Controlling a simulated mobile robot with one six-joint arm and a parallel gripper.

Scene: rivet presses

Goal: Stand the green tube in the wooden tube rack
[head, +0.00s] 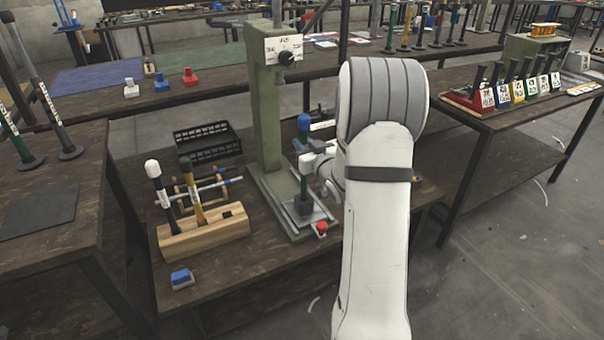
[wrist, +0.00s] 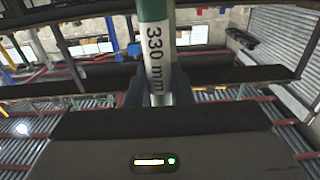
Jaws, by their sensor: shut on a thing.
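The green tube (head: 304,187) is upright at the foot of the green press, its lower end at a dark block on the press bed. I cannot tell whether it rests there. In the wrist view, the green tube (wrist: 153,12) with its white "330 mm" label is between my fingers. My gripper (wrist: 160,87) is shut on it; in the head view my arm largely hides the gripper. The wooden tube rack (head: 205,238) stands left of the press.
The green press column (head: 268,120) rises behind the tube. A red button (head: 321,228) is at the bed's front. A black crate (head: 207,141) is behind the rack, and a blue block (head: 181,278) lies in front. Free bench lies right of the blue block.

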